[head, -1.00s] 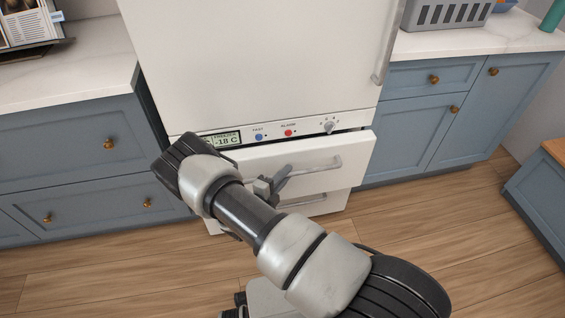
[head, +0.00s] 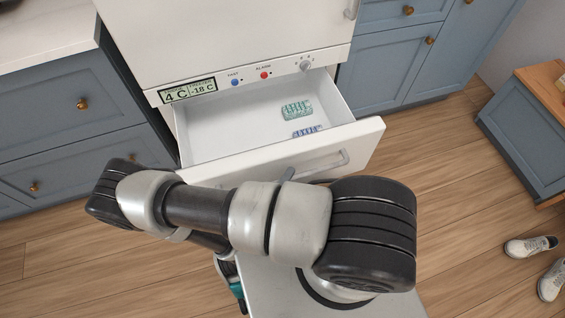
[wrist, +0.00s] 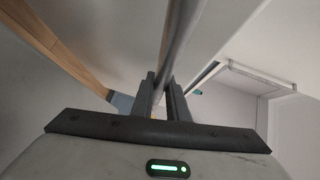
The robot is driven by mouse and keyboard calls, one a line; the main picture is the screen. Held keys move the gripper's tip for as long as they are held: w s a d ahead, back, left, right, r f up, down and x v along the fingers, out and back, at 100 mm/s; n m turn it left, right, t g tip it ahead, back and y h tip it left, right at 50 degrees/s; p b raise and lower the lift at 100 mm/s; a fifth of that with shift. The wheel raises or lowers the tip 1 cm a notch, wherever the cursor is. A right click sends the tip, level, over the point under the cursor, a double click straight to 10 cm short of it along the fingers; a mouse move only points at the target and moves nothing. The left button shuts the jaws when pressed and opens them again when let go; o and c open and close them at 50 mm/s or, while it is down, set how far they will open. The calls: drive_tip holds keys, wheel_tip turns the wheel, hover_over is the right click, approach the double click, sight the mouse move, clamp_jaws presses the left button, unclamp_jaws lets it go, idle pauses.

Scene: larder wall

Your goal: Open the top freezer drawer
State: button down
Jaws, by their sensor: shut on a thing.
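The top freezer drawer (head: 365,131) is pulled well out from the white fridge-freezer, and its inside shows from above. Its bar handle (head: 335,163) runs along the drawer front. In the wrist view the handle (wrist: 181,42) passes between the fingers of my gripper (wrist: 166,88), which is shut on it. In the head view my arm hides most of the gripper and the left part of the drawer front.
A green pack (head: 297,110) and a blue pack (head: 307,131) lie in the drawer. A control panel (head: 235,82) sits above it. Blue cabinets (head: 385,68) flank the fridge. A wood-topped blue unit (head: 525,125) and white shoes (head: 530,246) are at the right.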

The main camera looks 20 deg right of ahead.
drive_tip(key=shift+s+a, duration=0.1)
drive_tip(key=shift+s, duration=0.85)
drive_tip(key=c, duration=1.7)
unclamp_jaws()
drive_tip(key=shift+s, duration=0.1)
drive_tip(key=v, duration=1.7)
drive_tip(key=shift+s+a+p, duration=0.1)
drive_tip(key=shift+s+p, duration=0.05)
drive_tip(key=shift+p, duration=0.2)
